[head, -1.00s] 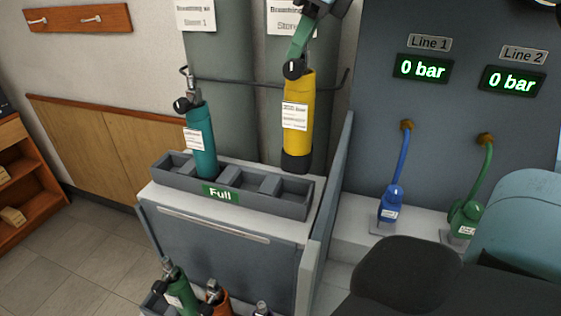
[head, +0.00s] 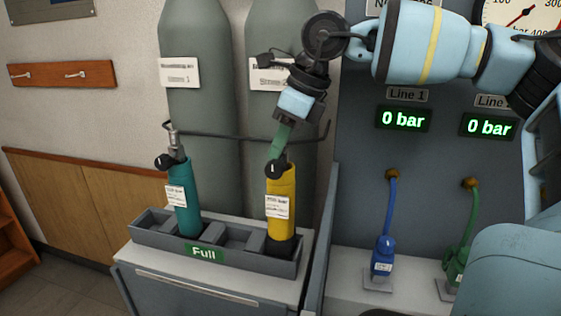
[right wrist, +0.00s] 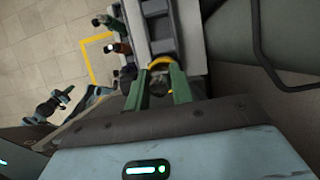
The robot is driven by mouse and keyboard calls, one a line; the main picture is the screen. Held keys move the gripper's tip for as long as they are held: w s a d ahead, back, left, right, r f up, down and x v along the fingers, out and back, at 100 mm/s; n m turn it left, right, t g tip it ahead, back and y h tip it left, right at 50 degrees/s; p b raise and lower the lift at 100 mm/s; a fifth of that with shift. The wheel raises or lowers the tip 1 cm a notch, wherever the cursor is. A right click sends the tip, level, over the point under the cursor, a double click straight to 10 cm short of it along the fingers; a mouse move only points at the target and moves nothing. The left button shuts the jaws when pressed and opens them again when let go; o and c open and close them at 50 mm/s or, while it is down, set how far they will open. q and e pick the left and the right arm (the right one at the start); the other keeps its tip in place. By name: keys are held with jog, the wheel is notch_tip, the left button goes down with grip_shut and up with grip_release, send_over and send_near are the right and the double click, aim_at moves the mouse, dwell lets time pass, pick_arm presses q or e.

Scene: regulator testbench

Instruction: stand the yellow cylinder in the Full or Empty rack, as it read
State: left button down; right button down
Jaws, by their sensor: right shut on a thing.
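The yellow cylinder (head: 281,195) is upright at the right end compartment of the grey Full rack (head: 165,244). Its black base is down at the rack, its lower edge partly behind the front wall; I cannot tell if it touches the floor. My right gripper (head: 278,156) is shut on the cylinder's top from above. In the right wrist view, the green fingers (right wrist: 162,88) close around the dark valve, with the yellow rim (right wrist: 161,62) behind. A white label faces the head camera, too small to read. My left gripper is not in view.
A teal cylinder (head: 184,208) stands in the rack's left part, with empty compartments between. A grey panel (head: 325,235) rises just right of the rack. Tall grey tanks (head: 195,110) and a dark bar stand behind. Blue (head: 382,258) and green (head: 458,262) connectors are further right.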

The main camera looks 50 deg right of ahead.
jog(key=shift+f, duration=1.9)
jog(key=c, duration=1.2)
grip_release()
jog(key=shift+f, duration=0.1)
jog(key=shift+s+r, duration=0.1)
jog(key=shift+r, duration=0.55)
jog(key=v, duration=1.1)
jog(key=shift+p, duration=0.3)
jog(key=shift+s, duration=0.15)
